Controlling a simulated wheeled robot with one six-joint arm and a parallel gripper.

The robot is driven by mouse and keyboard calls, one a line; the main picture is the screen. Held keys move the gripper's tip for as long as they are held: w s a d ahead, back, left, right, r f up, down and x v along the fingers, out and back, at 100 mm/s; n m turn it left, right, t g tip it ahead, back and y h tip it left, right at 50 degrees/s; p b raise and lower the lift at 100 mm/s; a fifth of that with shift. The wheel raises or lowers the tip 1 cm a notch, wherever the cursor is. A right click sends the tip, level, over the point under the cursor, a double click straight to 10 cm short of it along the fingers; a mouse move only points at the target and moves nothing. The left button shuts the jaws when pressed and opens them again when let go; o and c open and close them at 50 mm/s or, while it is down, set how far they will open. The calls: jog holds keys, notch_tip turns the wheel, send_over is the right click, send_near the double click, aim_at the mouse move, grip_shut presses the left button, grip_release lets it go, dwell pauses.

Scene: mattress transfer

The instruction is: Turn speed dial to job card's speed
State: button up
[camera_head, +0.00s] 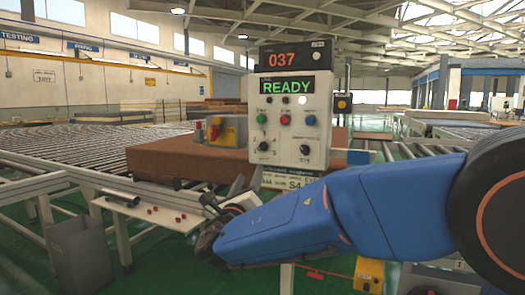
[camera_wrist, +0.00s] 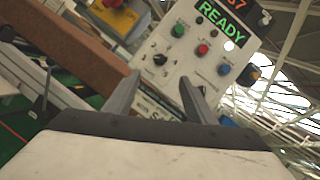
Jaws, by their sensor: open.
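The control panel (camera_head: 274,133) stands upright at centre, with displays reading 037 and READY (camera_head: 287,87). It has two dark knobs on its lower part, a left knob (camera_head: 264,146) and a right knob (camera_head: 304,149). I cannot tell which is the speed dial or read its scale. A card or label (camera_head: 296,183) below the panel shows "S4", the rest too small or hidden. In the wrist view the panel (camera_wrist: 187,68) is tilted and its left knob (camera_wrist: 160,60) shows beyond the fingers. My gripper (camera_head: 226,192) is open and empty, below and left of the panel; its spread fingers (camera_wrist: 158,92) show in the wrist view.
Green (camera_head: 262,118), red (camera_head: 285,119) and blue (camera_head: 310,120) buttons sit above the knobs. A brown mattress (camera_head: 180,160) lies on the roller conveyor (camera_head: 60,150) at left. A grey bin (camera_head: 80,250) stands at lower left. A yellow floor box (camera_head: 369,273) is at lower right.

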aim_at(261, 148)
jog(key=x, duration=1.6)
jog(key=shift+w+d, duration=0.25)
jog(key=shift+w, duration=0.05)
jog(key=c, duration=1)
